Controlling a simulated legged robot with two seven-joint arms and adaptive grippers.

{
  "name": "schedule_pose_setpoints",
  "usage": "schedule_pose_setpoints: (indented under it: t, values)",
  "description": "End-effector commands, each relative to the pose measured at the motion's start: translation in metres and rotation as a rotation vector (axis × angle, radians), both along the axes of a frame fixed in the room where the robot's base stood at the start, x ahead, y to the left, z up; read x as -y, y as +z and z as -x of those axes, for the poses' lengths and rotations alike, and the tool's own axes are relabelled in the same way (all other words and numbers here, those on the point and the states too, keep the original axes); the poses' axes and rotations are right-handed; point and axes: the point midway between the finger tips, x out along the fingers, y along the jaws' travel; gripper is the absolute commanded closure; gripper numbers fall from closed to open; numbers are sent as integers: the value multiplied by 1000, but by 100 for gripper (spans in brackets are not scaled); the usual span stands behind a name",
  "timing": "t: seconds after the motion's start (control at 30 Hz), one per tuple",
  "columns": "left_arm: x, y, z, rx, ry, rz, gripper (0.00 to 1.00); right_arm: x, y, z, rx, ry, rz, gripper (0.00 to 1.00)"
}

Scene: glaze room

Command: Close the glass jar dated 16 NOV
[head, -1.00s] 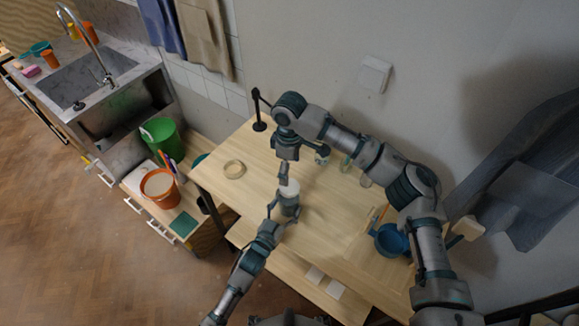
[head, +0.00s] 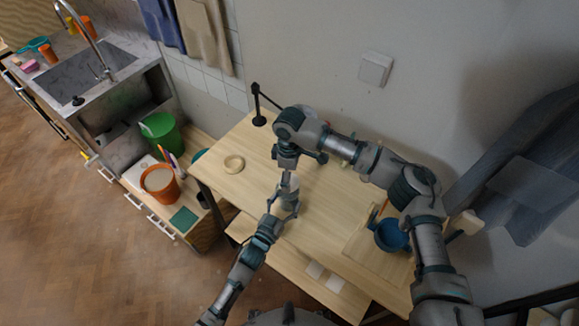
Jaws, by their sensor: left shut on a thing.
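A small pale jar (head: 291,190) stands on the wooden table, mostly hidden between my two grippers. I cannot read a date on it, and I cannot make out its lid apart from the jar. My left gripper (head: 284,206) comes in from the lower left and is shut around the jar's side. My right gripper (head: 287,178) reaches over from the right and points down directly above the jar's top. Its fingers are too small and overlapped to show whether they are open or shut.
A black stand (head: 259,120) is at the back edge. A blue pot (head: 390,236) sits at the right. White cards (head: 314,269) lie near the front. The table's left part is mostly clear.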

Motion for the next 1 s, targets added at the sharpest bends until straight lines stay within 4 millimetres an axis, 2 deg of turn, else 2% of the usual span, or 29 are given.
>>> schedule_pose_setpoints:
  t: [0.03,0.2,0.47,0.5,0.57,0.73,0.77,1.0]
  values:
    - [-2,-8,1,-17,3,-9,100,0,-6,0,0,0,0,15]
    - [-2,-8,1,-17,3,-9,100,0,-16,1,0,0,-1,15]
    - [-2,-8,1,-17,3,-9,100,0,-17,1,0,0,-1,15]
    - [-2,-8,1,-17,3,-9,100,0,-17,1,0,0,-1,17]
    - [-2,-8,1,-17,3,-9,100,0,-17,1,0,0,-1,32]
    - [-2,-8,1,-17,3,-9,100,0,-17,1,0,0,-1,75]
    - [-2,-8,1,-17,3,-8,100,0,-17,1,0,0,-1,78]
    - [-2,-8,1,-17,3,-8,100,0,-18,1,0,-6,0,78]
